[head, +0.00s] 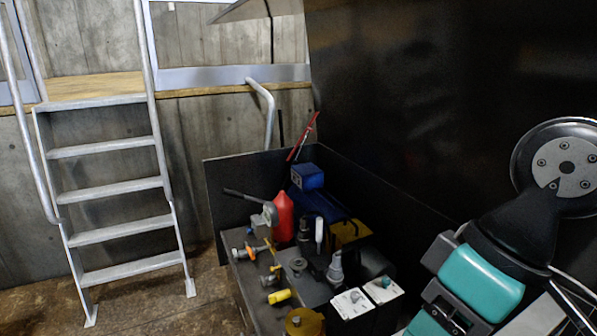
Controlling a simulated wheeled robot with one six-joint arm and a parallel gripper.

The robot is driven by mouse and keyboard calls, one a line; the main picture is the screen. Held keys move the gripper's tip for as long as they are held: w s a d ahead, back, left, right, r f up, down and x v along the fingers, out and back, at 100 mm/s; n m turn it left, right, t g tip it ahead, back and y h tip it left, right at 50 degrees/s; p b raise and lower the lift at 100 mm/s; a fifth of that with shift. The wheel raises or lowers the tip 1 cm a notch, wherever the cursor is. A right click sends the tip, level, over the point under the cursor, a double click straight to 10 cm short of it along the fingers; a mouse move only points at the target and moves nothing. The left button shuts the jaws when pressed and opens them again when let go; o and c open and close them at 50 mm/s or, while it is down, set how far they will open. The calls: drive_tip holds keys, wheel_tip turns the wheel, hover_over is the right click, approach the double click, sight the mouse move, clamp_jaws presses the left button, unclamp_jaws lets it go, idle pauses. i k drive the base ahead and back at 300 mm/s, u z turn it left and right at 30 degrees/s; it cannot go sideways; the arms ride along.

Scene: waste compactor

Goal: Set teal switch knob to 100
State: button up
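I cannot pick out a teal switch knob for certain. Two box-shaped units with white tops stand at the front of the cluttered bench, a left one (351,303) and a right one (383,289). Small marks or knobs show on their tops, too small to read any scale or setting. The large teal and black linkage at the right looks like part of my own arm. My gripper's fingers do not show in this view.
The dark bench (241,271) holds a red bottle-shaped item (284,217), a blue box (307,177), a yellow-handled part (280,296) and several fittings. A tall black panel (430,90) rises behind. A metal ladder (110,190) stands left, with open floor beside it.

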sight(386, 281)
drive_tip(key=u, duration=0.65)
drive_tip(key=k, duration=0.95)
drive_tip(key=z, duration=0.7)
drive_tip(key=i, duration=0.95)
drive_tip(key=u, duration=0.05)
